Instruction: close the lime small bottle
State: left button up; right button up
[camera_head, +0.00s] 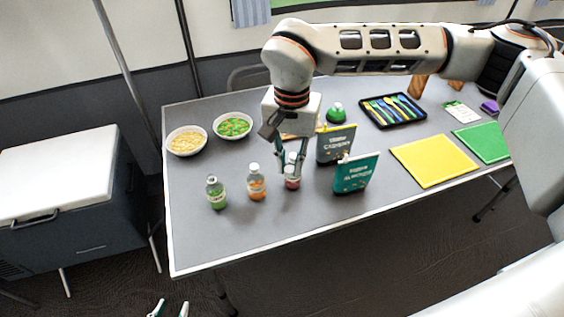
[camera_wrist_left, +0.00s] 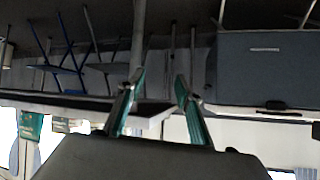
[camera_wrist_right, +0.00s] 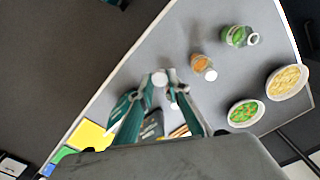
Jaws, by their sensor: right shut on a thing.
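The lime small bottle (camera_head: 216,193) stands upright near the table's front left, with a bare, greyish neck and no white cap visible on it. It also shows in the right wrist view (camera_wrist_right: 234,36). My right gripper (camera_head: 290,171) is to the right of it, beyond the orange bottle. In the right wrist view, its fingertips (camera_wrist_right: 160,79) are shut on a round white cap (camera_wrist_right: 160,77). My left gripper (camera_head: 170,309) is low in front of the table, open and empty; its spread fingers show in the left wrist view (camera_wrist_left: 157,88).
An orange bottle (camera_head: 257,188) stands between the lime bottle and my right gripper. A red bottle (camera_head: 292,183) is close by the right fingertips. Two bowls (camera_head: 186,141) (camera_head: 233,126) are behind, and two upright packets (camera_head: 336,146) (camera_head: 356,175) are to the right.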

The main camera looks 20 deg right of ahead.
jog(key=s+d+f+n, duration=0.1)
jog(key=s+d+n, duration=0.1)
jog(key=d+n, duration=0.4)
jog(key=d, duration=0.3)
jog(key=shift+a, duration=0.1)
